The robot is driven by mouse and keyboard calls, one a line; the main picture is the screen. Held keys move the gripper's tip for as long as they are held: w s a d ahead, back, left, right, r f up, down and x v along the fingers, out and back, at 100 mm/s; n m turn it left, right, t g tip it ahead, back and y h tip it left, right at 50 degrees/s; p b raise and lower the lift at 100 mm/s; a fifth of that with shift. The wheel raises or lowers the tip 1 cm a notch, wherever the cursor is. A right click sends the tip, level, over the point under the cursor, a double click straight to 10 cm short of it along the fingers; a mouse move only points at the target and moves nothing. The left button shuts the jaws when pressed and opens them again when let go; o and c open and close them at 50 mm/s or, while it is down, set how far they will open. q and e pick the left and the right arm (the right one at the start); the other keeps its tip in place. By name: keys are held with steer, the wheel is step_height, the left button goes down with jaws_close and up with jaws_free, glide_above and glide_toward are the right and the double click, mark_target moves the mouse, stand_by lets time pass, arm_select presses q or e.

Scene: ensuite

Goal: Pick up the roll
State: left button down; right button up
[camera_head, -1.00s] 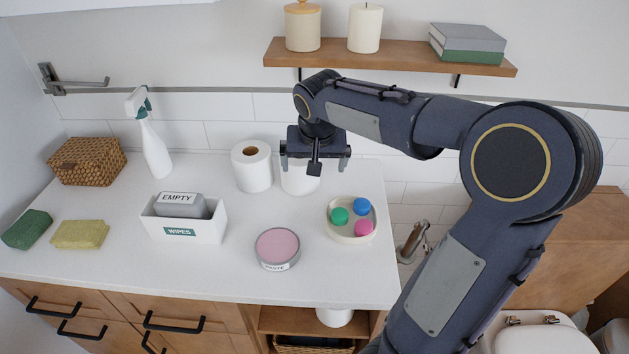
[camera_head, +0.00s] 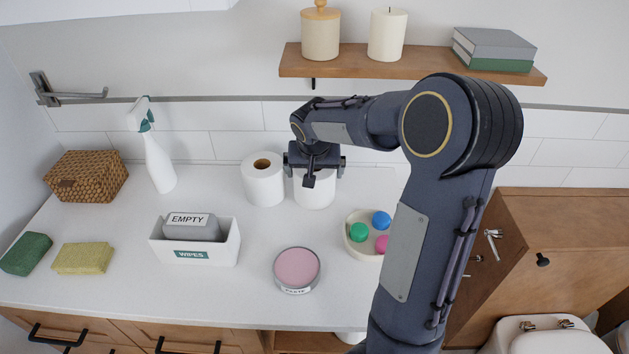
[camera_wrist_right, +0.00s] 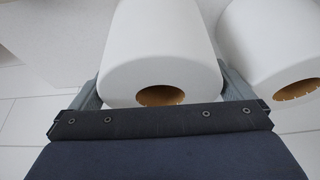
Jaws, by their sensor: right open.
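Two white paper rolls stand upright side by side on the counter. The left roll (camera_head: 263,181) is in full view, with its brown core showing on top. The right roll (camera_head: 314,191) is partly hidden by my right gripper (camera_head: 314,172), which points down over it. In the right wrist view this roll (camera_wrist_right: 160,50) lies between the two open fingers (camera_wrist_right: 160,88), one on each side. I cannot tell if the fingers touch it. The other roll (camera_wrist_right: 275,45) is just outside the fingers, close beside one of them. My left gripper is not in view.
A pink paste tin (camera_head: 297,269) and a tray (camera_head: 352,247) with coloured balls stand in front of the rolls. A wipes box (camera_head: 194,249), spray bottle (camera_head: 157,161), sponges and a woven basket (camera_head: 87,176) are to the left. A wooden shelf (camera_head: 412,67) hangs above.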

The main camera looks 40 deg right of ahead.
steer(key=c, duration=0.8)
steer(key=shift+r, duration=0.1)
steer(key=shift+c, duration=0.2)
